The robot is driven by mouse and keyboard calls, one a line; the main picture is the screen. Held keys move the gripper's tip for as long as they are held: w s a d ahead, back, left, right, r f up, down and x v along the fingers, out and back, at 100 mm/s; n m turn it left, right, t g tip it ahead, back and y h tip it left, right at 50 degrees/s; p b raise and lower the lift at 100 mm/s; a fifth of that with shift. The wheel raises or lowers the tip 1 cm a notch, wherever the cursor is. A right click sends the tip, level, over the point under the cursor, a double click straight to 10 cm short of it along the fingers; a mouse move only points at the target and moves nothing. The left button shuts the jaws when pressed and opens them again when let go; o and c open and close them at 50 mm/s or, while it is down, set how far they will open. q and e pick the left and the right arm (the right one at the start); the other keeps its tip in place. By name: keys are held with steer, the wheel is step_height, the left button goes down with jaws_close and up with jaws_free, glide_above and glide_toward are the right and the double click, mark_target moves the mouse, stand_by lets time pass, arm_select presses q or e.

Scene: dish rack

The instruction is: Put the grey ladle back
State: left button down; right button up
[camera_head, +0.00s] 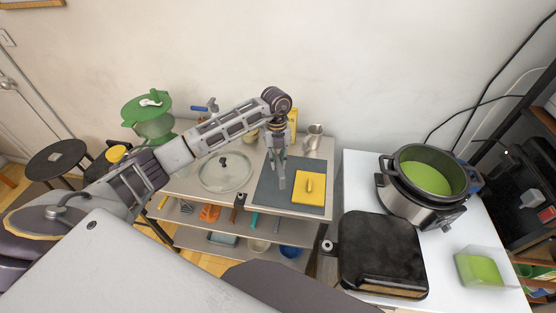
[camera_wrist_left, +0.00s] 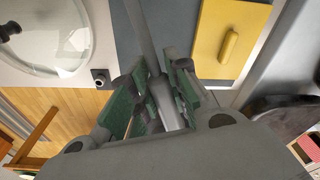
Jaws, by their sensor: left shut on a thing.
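My left gripper (camera_head: 279,148) is over the dark grey mat on the counter. It is shut on a slim grey shaft, which I take to be the grey ladle (camera_head: 282,179). In the left wrist view, the shaft (camera_wrist_left: 141,30) runs between the green-padded fingers (camera_wrist_left: 165,84) and out toward the mat. The ladle's bowl is not clear in either view. Whether the ladle touches the mat, I cannot tell. My right gripper is not in view.
A yellow board (camera_head: 309,188) lies on the mat (camera_head: 264,188), right of the ladle. A glass lid (camera_head: 225,173) lies to the left. A metal pitcher (camera_head: 313,138) stands behind. Utensils and bowls sit on the shelf below. A black grill (camera_head: 381,252) and cooker (camera_head: 424,182) are at right.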

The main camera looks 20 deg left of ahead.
arm_select(q)
steer(key=n, duration=0.5)
steer(key=shift+s, duration=0.1)
steer(key=shift+t, duration=0.3)
stand_by(0.4)
steer(key=shift+f+b, duration=1.8)
steer(key=shift+f, duration=1.45)
steer(key=shift+f, duration=0.15)
steer(key=shift+s+d+f, duration=0.1)
steer(key=shift+d+f, duration=0.05)
steer(key=shift+f, duration=0.3)
steer(key=c, duration=1.7)
jaws_free()
